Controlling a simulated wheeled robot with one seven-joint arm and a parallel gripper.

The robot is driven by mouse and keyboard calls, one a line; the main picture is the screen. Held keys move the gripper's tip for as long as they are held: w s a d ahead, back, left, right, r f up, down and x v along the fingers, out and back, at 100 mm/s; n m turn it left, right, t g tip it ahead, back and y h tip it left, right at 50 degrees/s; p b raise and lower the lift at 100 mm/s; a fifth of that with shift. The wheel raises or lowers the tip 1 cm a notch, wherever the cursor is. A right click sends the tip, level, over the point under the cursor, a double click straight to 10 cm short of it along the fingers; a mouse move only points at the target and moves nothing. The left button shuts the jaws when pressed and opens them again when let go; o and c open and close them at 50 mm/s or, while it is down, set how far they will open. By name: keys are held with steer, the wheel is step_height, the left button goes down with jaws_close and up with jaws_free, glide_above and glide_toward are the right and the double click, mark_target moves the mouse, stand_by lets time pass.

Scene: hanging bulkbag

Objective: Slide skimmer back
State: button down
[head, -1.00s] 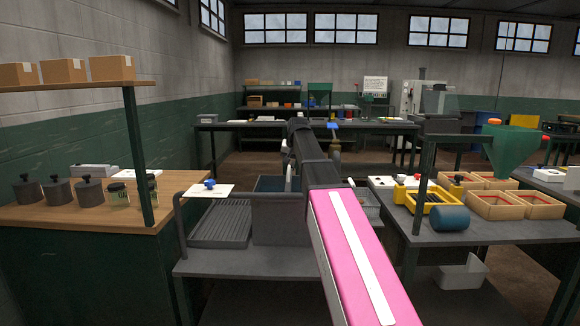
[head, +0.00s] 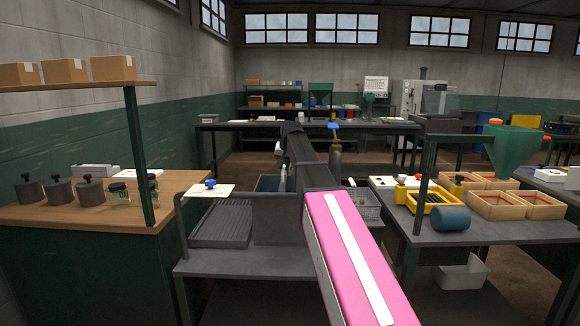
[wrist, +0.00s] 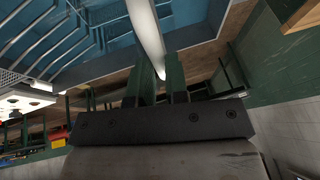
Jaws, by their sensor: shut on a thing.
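My gripper (wrist: 161,80) shows in the wrist view, its two dark green fingers shut on a pale, smooth rod. The rod, which looks like the skimmer's handle (wrist: 146,30), runs up from between the fingers and out of the top of the picture. The skimmer's far end is out of view. Beyond the rod lies a blue-lined basin (wrist: 105,45), with a wire rack (wrist: 45,40) at its left.
A wooden counter (head: 75,215) with dark weights is at left. At right a table (head: 480,234) holds a yellow tray, a blue cylinder and wooden boxes. A blue-handled valve (head: 334,127) stands behind my arm.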

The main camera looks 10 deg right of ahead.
steer(key=w+a, duration=0.2)
steer(key=a, duration=0.8)
steer(key=shift+a, duration=0.15)
steer(key=c, duration=1.2)
jaws_free()
steer(key=shift+a, duration=0.1)
steer(key=shift+o, duration=0.4)
steer(key=shift+r, duration=0.1)
steer(key=v, duration=1)
steer(key=shift+s+r, duration=0.15)
steer(key=shift+r, duration=0.1)
